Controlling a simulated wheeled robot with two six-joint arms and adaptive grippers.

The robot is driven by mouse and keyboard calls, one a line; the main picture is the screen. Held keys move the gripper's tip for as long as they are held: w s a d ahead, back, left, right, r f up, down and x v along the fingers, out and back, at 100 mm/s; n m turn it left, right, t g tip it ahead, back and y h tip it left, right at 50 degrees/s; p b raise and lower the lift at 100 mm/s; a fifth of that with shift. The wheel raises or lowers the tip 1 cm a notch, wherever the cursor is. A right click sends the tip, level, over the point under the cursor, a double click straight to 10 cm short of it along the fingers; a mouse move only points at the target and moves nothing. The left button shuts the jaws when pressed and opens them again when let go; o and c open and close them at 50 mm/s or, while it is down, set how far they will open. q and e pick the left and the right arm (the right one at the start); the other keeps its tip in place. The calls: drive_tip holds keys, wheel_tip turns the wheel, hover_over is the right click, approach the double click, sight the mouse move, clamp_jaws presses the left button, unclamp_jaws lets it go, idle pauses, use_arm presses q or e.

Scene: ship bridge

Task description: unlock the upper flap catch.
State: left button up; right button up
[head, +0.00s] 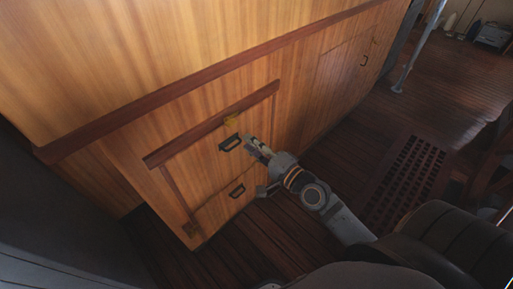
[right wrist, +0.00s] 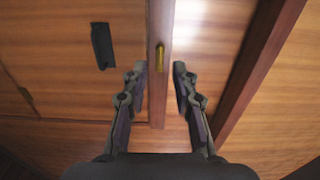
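The upper flap catch (head: 231,121) is a small brass piece on the dark wooden rail at the top of the cabinet flap. In the right wrist view the brass catch (right wrist: 160,57) stands on a dark wood strip, a little ahead of and between my fingertips. My right gripper (head: 251,143) is close to the cabinet front, below and right of the catch in the head view. It is open and empty in the right wrist view (right wrist: 157,77), with a finger on each side of the strip. I cannot tell whether it touches the wood. My left gripper is not in view.
A long dark rail (head: 200,88) sticks out above the flap. The plank floor holds a grating (head: 408,178) and a metal post (head: 415,50) at right.

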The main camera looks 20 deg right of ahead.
drive_tip(key=shift+v, duration=1.05)
